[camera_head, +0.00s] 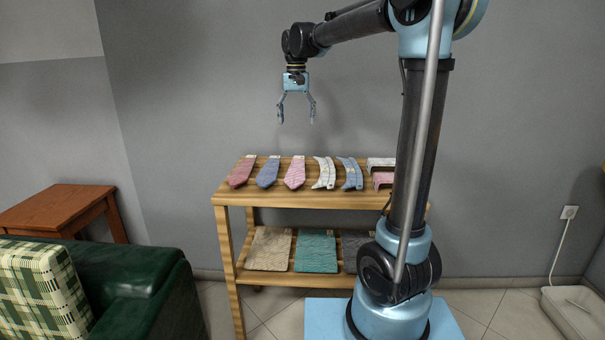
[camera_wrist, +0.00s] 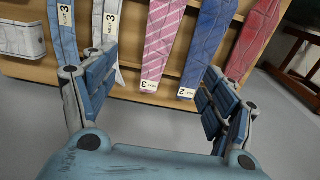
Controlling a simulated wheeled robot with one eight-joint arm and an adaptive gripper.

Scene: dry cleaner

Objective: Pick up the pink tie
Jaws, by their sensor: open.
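The pink tie (camera_head: 295,172) lies on the top of the wooden shelf (camera_head: 226,199), third from the left, between a blue tie (camera_head: 268,172) and a white folded piece (camera_head: 324,173). In the wrist view the pink tie (camera_wrist: 162,40) shows diagonal stripes and a small tag at its near end, roughly midway between my fingers. My gripper (camera_head: 297,117) hangs pointing down above the tie row, well clear of the shelf top. It is open and empty; its spread fingers also show in the wrist view (camera_wrist: 157,80).
A red tie (camera_head: 242,171) lies at the far left; another blue folded piece (camera_head: 350,174) and small boxes are to the right. Folded cloths, one teal (camera_head: 316,251), lie on the lower shelf. A green sofa (camera_head: 125,280) and wooden table (camera_head: 60,208) stand left.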

